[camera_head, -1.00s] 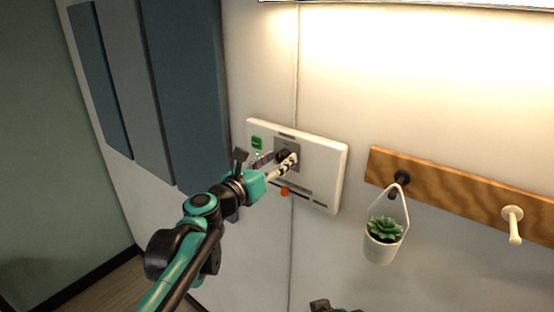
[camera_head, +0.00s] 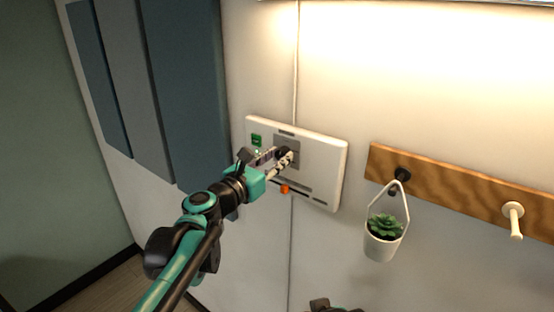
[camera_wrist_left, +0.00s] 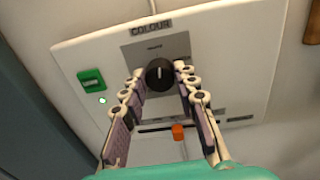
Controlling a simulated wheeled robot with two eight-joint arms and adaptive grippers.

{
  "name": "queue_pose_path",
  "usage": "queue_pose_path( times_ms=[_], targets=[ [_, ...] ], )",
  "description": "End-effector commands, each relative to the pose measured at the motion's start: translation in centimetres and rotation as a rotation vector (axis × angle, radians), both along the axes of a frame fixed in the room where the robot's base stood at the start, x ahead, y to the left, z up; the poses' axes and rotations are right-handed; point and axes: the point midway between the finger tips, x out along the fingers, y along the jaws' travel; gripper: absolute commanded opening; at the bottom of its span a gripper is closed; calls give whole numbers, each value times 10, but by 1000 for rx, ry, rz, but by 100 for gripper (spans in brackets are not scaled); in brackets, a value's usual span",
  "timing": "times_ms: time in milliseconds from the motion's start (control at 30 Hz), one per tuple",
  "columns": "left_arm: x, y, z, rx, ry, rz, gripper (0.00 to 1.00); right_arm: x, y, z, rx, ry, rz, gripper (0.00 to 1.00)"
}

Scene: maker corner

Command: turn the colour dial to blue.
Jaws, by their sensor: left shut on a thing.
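The colour dial is a round black knob (camera_wrist_left: 160,76) with a light mark on its face, under the word COLOUR in the left wrist view. It sits on a grey plate on a white wall panel (camera_head: 322,160). My left gripper (camera_head: 284,155) is at the panel, with its fingers shut on the dial from both sides. In the left wrist view the fingers (camera_wrist_left: 163,84) flank the knob. In the head view the fingers partly hide the dial. I cannot read which colour the mark points to.
The panel also has a green switch (camera_wrist_left: 91,80) and an orange slider knob (camera_wrist_left: 178,132) close below the fingers. To the right, a wooden rail (camera_head: 455,190) carries a hanging potted plant (camera_head: 383,242) and a white peg (camera_head: 513,213). Blue-grey wall panels (camera_head: 180,90) stand at the left.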

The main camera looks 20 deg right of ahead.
Motion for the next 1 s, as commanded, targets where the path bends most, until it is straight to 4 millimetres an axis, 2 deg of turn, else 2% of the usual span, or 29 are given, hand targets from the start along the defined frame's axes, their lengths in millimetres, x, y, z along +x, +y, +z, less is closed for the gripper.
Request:
queue_pose_path(
  times_ms=[1000],
  targets=[
    [-1, -1, -3, 588, -754, 1, 0, 0, 0, -21, 0, 0, 0, 0]
  ],
)
